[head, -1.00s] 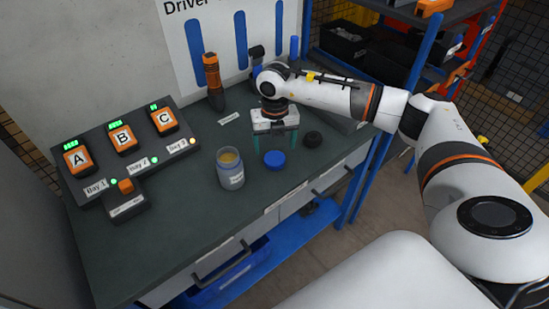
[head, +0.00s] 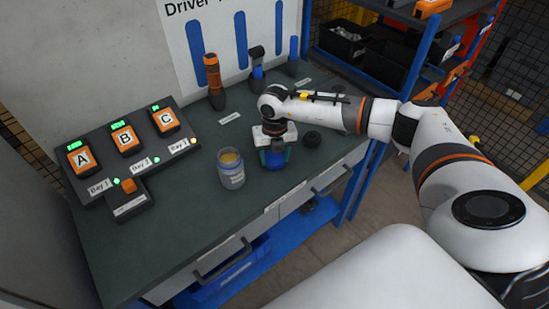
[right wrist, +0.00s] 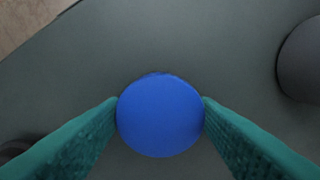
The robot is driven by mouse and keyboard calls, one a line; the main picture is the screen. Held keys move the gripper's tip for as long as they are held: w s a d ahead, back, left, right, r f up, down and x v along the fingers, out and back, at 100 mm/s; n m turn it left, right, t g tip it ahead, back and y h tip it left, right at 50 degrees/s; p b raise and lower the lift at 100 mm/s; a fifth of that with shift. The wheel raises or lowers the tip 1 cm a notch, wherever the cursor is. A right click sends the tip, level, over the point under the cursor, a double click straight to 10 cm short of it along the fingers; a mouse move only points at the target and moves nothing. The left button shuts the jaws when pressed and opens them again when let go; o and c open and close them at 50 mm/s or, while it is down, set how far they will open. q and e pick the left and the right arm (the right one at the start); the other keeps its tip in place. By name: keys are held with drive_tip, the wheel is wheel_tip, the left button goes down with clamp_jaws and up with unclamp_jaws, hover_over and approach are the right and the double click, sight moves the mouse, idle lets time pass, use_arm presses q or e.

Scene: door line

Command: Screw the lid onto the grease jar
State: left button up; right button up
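The grease jar (head: 231,172) stands upright and open on the bench in the head view, with yellowish grease showing at its mouth and a label on its front. The round blue lid (head: 275,158) is to the right of the jar, apart from it, at bench level. My right gripper (head: 276,157) points down over the lid, with one teal finger on each side. In the right wrist view the lid (right wrist: 160,115) fills the gap between the fingertips, which meet its edges. My left gripper is not in view.
A black round piece (head: 312,138) lies right of my gripper. A panel with bays A, B and C (head: 125,150) sits at the left. An orange-handled tool (head: 213,80) stands at the back wall. The bench front (head: 180,230) is clear.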

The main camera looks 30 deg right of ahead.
sight(275, 158)
drive_tip(key=c, duration=0.4)
drive_tip(key=shift+o, duration=0.2)
wheel_tip(275, 158, up, 10)
drive_tip(key=b, duration=0.2)
